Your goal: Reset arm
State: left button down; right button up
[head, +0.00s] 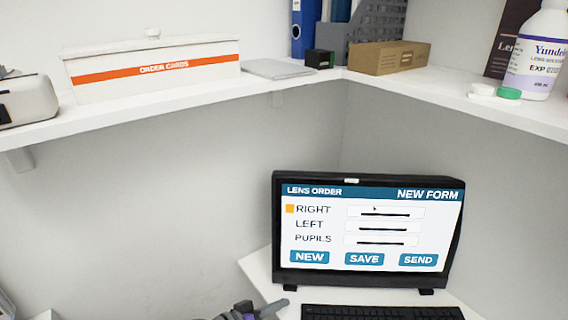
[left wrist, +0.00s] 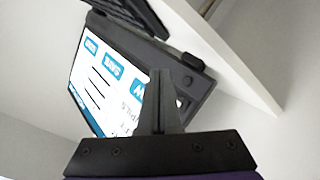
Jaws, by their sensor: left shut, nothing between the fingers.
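My left gripper (head: 279,306) shows at the bottom edge of the head view, in front of the desk and left of the keyboard. Most of its arm is cut off by the frame. In the left wrist view my left gripper (left wrist: 160,88) is shut with nothing in it, and its fingers overlap the lower edge of the monitor (left wrist: 182,92). I cannot tell the gap between fingertips and monitor. My right gripper is in neither view.
The monitor (head: 368,180) shows a lens order form and stands on a white corner desk (head: 262,276). A black keyboard (head: 380,312) lies before it. A shelf above holds an order cards box (head: 150,68), a brown box (head: 388,58) and a white bottle (head: 537,55).

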pick_arm(q)
jog(key=s+a+r+g+y+p, duration=0.1)
jog(key=s+a+r+y+p, duration=0.2)
jog(key=s+a, duration=0.2)
jog(key=s+a+r+n+g+y+p, duration=0.1)
jog(key=s+a+r+y+p, duration=0.3)
jog(key=s+a, duration=0.2)
jog(key=s+a+r+g+y+p, duration=0.1)
jog(key=s+a+r+y+p, duration=0.2)
jog(key=s, duration=0.6)
jog(key=shift+s+a+r+n+g+y+p, duration=0.25)
jog(key=shift+a+r+n+y+p, duration=0.2)
jog(key=shift+a, duration=0.75)
jog(key=shift+w+r, duration=0.1)
